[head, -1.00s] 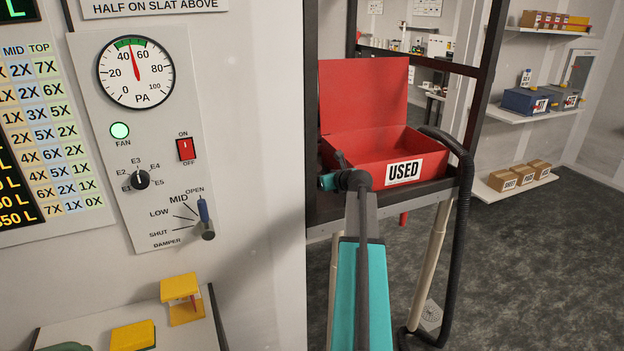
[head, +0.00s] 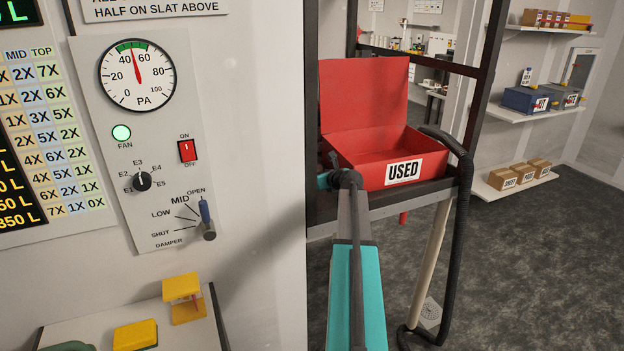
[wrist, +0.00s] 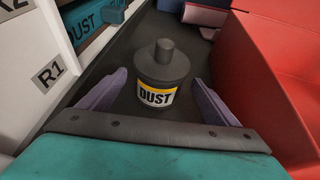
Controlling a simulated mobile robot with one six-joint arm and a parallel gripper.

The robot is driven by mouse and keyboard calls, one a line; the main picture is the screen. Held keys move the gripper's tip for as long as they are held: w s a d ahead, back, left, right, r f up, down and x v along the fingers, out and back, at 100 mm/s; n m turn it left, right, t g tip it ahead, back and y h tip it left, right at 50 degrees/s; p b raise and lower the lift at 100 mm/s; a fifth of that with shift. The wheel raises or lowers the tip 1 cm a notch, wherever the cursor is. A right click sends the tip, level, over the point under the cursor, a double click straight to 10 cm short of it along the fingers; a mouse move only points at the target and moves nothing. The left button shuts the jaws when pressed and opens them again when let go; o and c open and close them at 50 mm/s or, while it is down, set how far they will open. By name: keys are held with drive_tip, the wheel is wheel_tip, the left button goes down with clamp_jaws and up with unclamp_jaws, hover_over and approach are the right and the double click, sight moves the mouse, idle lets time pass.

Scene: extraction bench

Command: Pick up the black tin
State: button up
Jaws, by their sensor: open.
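The black tin (wrist: 163,75), with a knob on top and a yellow and white DUST label, stands upright on a dark shelf in the wrist view. My gripper (wrist: 160,92) is open, with one purple finger to the left of the tin and one to the right. The tin sits between and slightly beyond the fingers, with visible gaps on both sides. In the head view the tin and the fingers are hidden; my teal arm reaches up beside the red USED box.
The red USED box (head: 375,150) stands open close to the right of the tin. In the wrist view, a wall with an R1 label (wrist: 50,75) and a teal DUST item (wrist: 92,20) is at the left. Purplish items (wrist: 205,14) lie behind the tin. A black hose (head: 462,230) hangs at the bench end.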

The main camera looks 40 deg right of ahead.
drive_tip(key=shift+p+x, duration=0.6)
drive_tip(key=shift+x, duration=1.35)
drive_tip(key=shift+r, duration=0.1)
drive_tip(key=c, duration=1.8)
drive_tip(key=shift+r, duration=0.15)
drive_tip(key=shift+r+b, duration=1.1)
drive_tip(key=shift+r, duration=3.75)
